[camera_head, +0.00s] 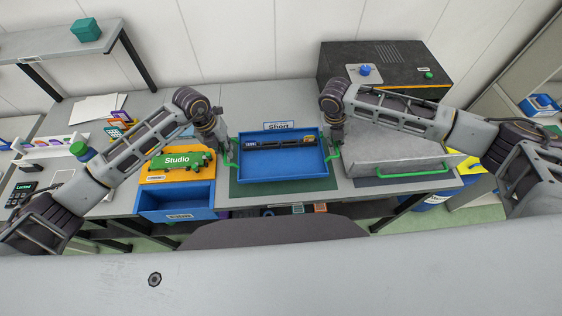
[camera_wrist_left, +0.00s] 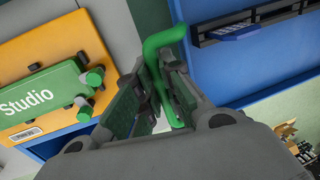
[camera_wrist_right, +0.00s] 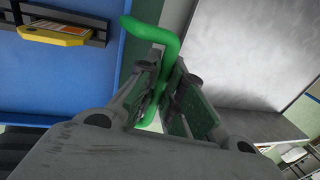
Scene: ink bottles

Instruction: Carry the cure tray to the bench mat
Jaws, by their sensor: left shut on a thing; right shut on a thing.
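The blue cure tray (camera_head: 285,170) is at the middle of the bench, over the dark green bench mat (camera_head: 245,196). I cannot tell if it touches the mat. A dark rack (camera_head: 280,143) runs along its far side; the wrist views show a blue item (camera_wrist_left: 235,32) and a yellow item (camera_wrist_right: 55,35) on it. My left gripper (camera_head: 225,152) is shut on the tray's left green handle (camera_wrist_left: 165,40). My right gripper (camera_head: 337,142) is shut on its right green handle (camera_wrist_right: 150,30). The tray looks about level.
Left of the mat are an orange board (camera_head: 160,178) with a green "Studio" piece (camera_head: 178,161) and an open blue drawer (camera_head: 175,200). Right are a grey metal panel (camera_head: 385,150) with a green handle (camera_head: 415,172) and a dark box (camera_head: 335,60). A "Short" sign (camera_head: 279,125) stands behind the tray.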

